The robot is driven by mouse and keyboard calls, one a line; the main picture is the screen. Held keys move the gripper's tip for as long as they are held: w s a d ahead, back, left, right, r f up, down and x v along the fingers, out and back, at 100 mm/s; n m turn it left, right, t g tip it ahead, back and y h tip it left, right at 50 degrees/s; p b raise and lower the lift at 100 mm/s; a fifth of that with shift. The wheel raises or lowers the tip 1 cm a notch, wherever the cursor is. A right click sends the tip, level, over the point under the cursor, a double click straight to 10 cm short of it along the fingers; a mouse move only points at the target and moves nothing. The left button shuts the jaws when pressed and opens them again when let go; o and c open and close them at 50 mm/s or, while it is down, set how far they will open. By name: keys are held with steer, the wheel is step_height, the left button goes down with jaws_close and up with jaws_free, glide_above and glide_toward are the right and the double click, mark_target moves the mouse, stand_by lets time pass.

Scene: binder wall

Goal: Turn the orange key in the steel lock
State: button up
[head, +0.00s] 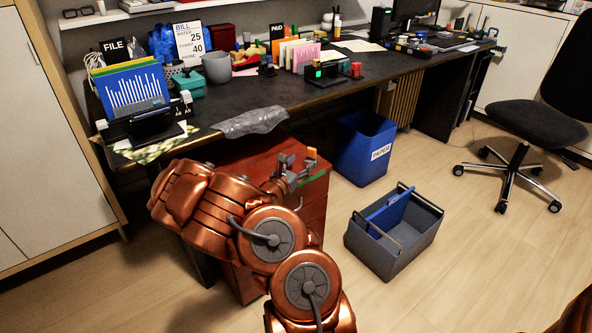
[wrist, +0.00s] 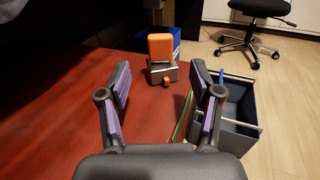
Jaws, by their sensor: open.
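The orange key (wrist: 160,46) stands above the steel lock (wrist: 163,72), a grey metal block with a small orange part on its near face. Both sit near the far end of the red-brown cabinet top (wrist: 90,125). In the head view the orange key (head: 311,153) shows just right of my gripper (head: 290,170). My gripper (wrist: 161,78) is open and empty in the wrist view, its two fingers apart on either side of the lock's line. It is short of the lock and key, apparently not touching them. How the key seats in the lock is unclear.
A dark desk (head: 330,95) with papers and boxes runs behind the cabinet. A blue paper bin (head: 350,155) and a grey crate (head: 400,255) stand on the floor to the right. A green strip (wrist: 182,115) lies along the cabinet's right edge. An office chair (head: 530,120) stands far right.

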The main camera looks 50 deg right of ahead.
mark_target(310, 153)
steer(key=d, duration=0.4)
steer(key=d+b, duration=0.1)
steer(key=d, duration=0.1)
steer(key=shift+w, duration=0.3)
steer(key=shift+w+d, duration=0.15)
steer(key=shift+d, duration=0.7)
steer(key=shift+c, duration=0.2)
jaws_close()
steer(key=shift+r+m+g+p, duration=0.3)
steer(key=shift+g+p, duration=0.2)
steer(key=shift+p, duration=0.2)
steer(key=m+g+p, duration=0.2)
steer(key=g+p, duration=0.1)
steer(key=shift+w+f, duration=0.1)
steer(key=shift+f+m+g+p, duration=0.15)
steer(key=shift+m+g+p, duration=0.25)
steer(key=shift+g+p, duration=0.25)
